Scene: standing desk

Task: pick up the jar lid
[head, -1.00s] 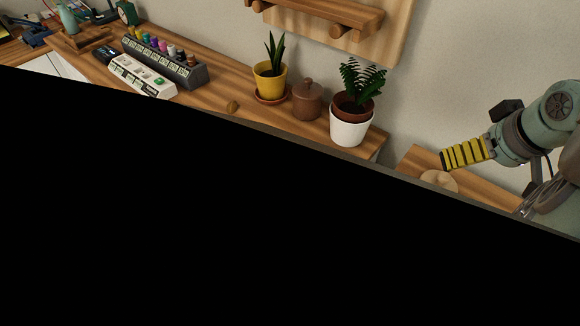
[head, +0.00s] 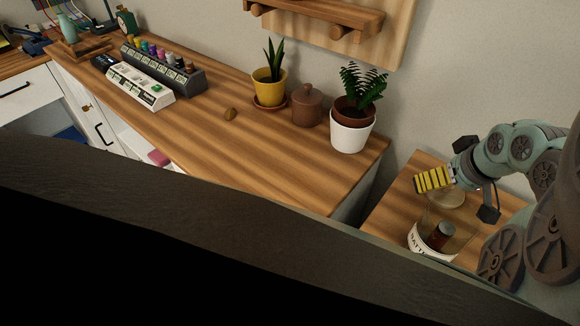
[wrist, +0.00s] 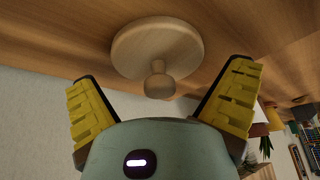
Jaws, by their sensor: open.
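The jar lid (wrist: 157,50) is a pale round wooden disc with a round knob. In the wrist view it lies on a wooden surface, knob toward my gripper (wrist: 163,76). My gripper is open and empty, its yellow ridged fingers on either side of the knob's line and apart from the lid. In the head view my gripper (head: 433,180) is at the right, just above the lid (head: 447,199), which it partly covers. A clear jar (head: 432,238) with a white lettered label and a dark cylinder inside stands in front of the lid.
The lid and jar are on a small wooden side table (head: 385,218). The desk (head: 250,150) beside it holds a white-potted fern (head: 350,135), a brown lidded pot (head: 306,106), a yellow-potted plant (head: 268,88) and a bottle rack (head: 170,70). A dark shape covers the lower foreground.

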